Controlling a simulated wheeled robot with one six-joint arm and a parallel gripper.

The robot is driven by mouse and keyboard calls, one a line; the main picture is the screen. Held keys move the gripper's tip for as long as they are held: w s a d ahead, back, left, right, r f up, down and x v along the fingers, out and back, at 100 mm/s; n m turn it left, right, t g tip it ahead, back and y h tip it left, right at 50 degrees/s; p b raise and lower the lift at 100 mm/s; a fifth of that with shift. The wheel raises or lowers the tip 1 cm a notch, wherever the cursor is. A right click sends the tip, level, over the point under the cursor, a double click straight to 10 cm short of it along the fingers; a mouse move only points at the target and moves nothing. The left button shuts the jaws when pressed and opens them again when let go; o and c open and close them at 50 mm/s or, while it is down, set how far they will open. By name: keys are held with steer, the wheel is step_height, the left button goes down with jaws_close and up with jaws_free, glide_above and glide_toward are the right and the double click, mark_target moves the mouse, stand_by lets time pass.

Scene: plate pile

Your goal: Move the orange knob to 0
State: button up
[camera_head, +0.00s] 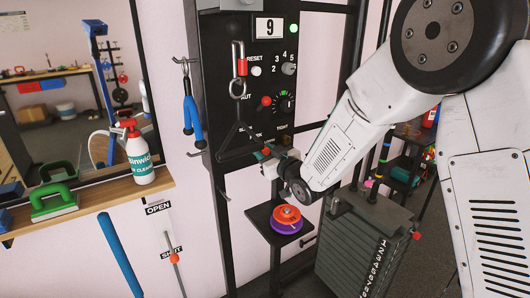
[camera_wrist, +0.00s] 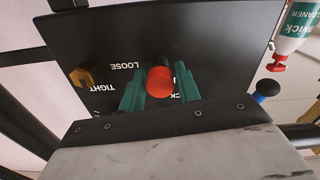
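A red-orange knob (camera_wrist: 160,81) stands between the two teal fingers of my gripper (camera_wrist: 160,92) in the wrist view, in front of the black panel. The fingers are apart, one on each side of it, with very little gap. I cannot tell whether they press on it. In the head view my gripper (camera_head: 267,153) is at the lower part of the black panel (camera_head: 222,40), and the knob there is mostly hidden. Another red-orange knob (camera_head: 266,101) sits higher, left of a dial (camera_head: 287,102). No 0 mark is legible.
A black triangular handle (camera_head: 238,140) hangs left of my gripper. Below is a small shelf with an orange and purple disc stack (camera_head: 287,219). A cleaner bottle (camera_head: 138,155) stands on the left shelf.

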jaws_close()
steer(key=shift+v, duration=1.3)
steer(key=o, duration=0.5)
jaws_free()
steer(key=shift+d, duration=0.1)
steer(key=v, duration=0.7)
steer(key=shift+s+d, duration=0.2)
steer(key=shift+s, duration=0.15)
